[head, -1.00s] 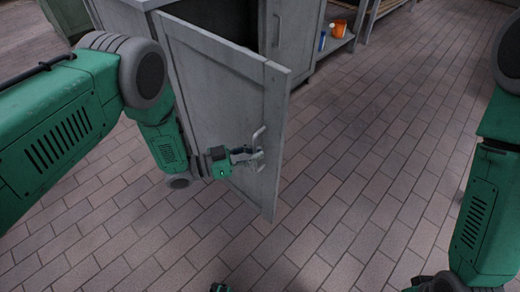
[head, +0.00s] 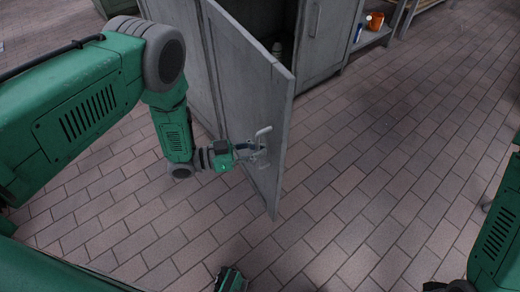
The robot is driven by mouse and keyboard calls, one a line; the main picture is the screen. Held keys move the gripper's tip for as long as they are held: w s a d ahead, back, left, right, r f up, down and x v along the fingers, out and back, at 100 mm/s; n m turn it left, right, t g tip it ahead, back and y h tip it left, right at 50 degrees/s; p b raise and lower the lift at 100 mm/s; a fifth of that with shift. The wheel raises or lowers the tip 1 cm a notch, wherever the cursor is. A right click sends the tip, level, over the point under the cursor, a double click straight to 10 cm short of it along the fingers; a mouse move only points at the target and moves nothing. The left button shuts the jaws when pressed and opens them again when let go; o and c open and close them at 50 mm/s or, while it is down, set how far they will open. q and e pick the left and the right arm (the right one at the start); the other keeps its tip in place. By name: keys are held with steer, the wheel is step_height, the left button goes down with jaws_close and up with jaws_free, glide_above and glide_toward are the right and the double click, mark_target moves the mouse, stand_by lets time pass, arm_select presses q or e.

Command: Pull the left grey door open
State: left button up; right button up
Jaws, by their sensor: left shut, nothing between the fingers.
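The left grey door (head: 240,95) stands swung well out from the grey cabinet (head: 178,40), its free edge towards me. Its pale bar handle (head: 264,131) is on the outer face near the free edge. My left gripper (head: 257,150) is at the handle, its fingers shut with nothing visible between them; whether they touch the handle is too small to tell. The right grey door (head: 322,38) is closed. My right arm is at the right edge, and its gripper (head: 452,286) is cut off by the bottom edge, so its fingers cannot be judged.
A dark opening with a small pale object (head: 277,48) shows behind the door. An open shelf (head: 372,36) with an orange container (head: 376,20) and a blue item (head: 358,33) stands to the right. The brick-tiled floor (head: 370,180) in front is clear.

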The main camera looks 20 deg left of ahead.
arm_select(q)
steer(key=o, duration=0.5)
steer(key=shift+w+a, duration=0.1)
steer(key=shift+a, duration=0.15)
steer(key=v, duration=1.2)
